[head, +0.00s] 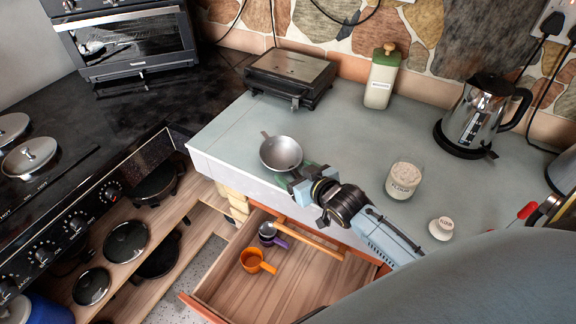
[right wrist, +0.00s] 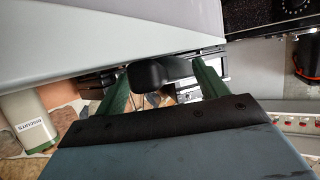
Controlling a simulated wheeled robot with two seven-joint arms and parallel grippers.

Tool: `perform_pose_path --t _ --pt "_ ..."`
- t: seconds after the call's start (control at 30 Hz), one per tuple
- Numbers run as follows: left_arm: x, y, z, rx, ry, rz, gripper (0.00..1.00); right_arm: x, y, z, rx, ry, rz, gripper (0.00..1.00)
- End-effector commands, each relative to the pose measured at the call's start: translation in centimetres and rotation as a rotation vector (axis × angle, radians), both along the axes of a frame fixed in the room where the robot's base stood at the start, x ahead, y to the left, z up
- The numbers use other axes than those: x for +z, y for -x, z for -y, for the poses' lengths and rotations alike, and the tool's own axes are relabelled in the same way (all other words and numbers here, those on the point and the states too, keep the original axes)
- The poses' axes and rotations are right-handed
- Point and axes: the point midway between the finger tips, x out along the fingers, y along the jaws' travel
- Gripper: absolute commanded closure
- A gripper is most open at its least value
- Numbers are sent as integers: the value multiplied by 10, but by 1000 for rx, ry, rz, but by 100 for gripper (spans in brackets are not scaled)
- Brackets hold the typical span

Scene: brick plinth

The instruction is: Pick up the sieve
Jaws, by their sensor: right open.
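The sieve (head: 281,152) is a round grey metal bowl at the front edge of the grey counter in the head view. A small tab sticks out at its far side, and its near side points toward my right gripper (head: 296,175). The gripper is open, with its green fingers close to the sieve's near side. In the right wrist view, a dark rounded handle end (right wrist: 162,73) shows between the open fingers of my right gripper (right wrist: 165,85), seemingly the sieve's. I cannot tell whether the fingers touch it. My left gripper is not in view.
An open drawer below holds an orange cup (head: 257,261) and a purple-handled cup (head: 268,231). A flour jar (head: 404,181), lid (head: 441,228), kettle (head: 480,115), biscuits canister (head: 381,80) and black grill (head: 290,76) stand on the counter. Counter behind the sieve is clear.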

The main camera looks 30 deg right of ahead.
Motion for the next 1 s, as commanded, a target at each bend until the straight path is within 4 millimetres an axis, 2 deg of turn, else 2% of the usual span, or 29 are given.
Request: perform_pose_path --t 0.1,0.37,0.47,0.93,1.0 --pt "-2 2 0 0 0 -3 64 -5 -11 -1 1 0 0 28" --pt "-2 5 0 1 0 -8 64 -6 -13 -2 1 0 0 28" --pt "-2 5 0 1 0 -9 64 -6 -13 -2 1 0 0 38" --pt "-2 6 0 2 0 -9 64 -6 -13 -2 1 0 0 100" --pt "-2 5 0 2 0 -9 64 -5 -13 -2 1 0 1 100"
